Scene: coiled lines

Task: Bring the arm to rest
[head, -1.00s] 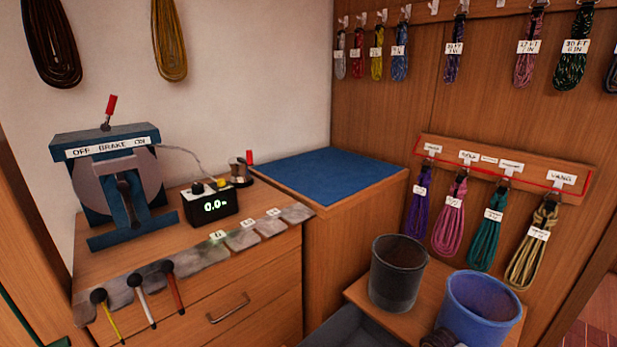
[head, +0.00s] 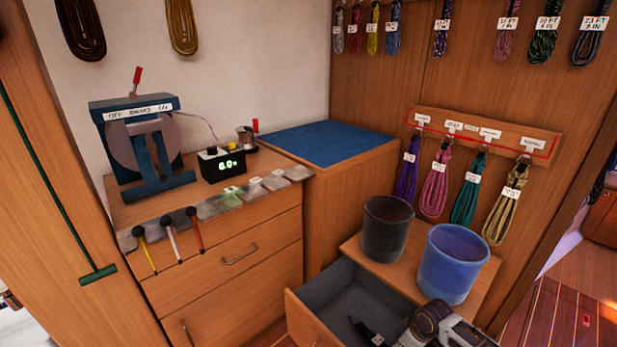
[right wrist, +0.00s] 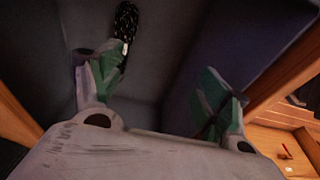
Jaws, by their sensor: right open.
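My right arm comes in at the bottom right of the head view, where its dark and white wrist (head: 432,324) is over the open drawer's right side. In the right wrist view my right gripper (right wrist: 160,85) has its green and grey fingers spread wide, with nothing between them. A black speckled cord (right wrist: 125,25) lies beyond the left finger against a dark grey surface. In the head view a dark item with a pale tag (head: 366,331) lies in the grey-lined drawer (head: 296,312); I cannot tell if it is the same cord. My left gripper is not in view.
A black bin (head: 387,228) and a blue bin (head: 452,262) stand on a wooden ledge behind the drawer. Coiled lines hang from a labelled rack (head: 480,133). A blue-grey brake device (head: 143,150) and small display (head: 222,166) stand on the left cabinet.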

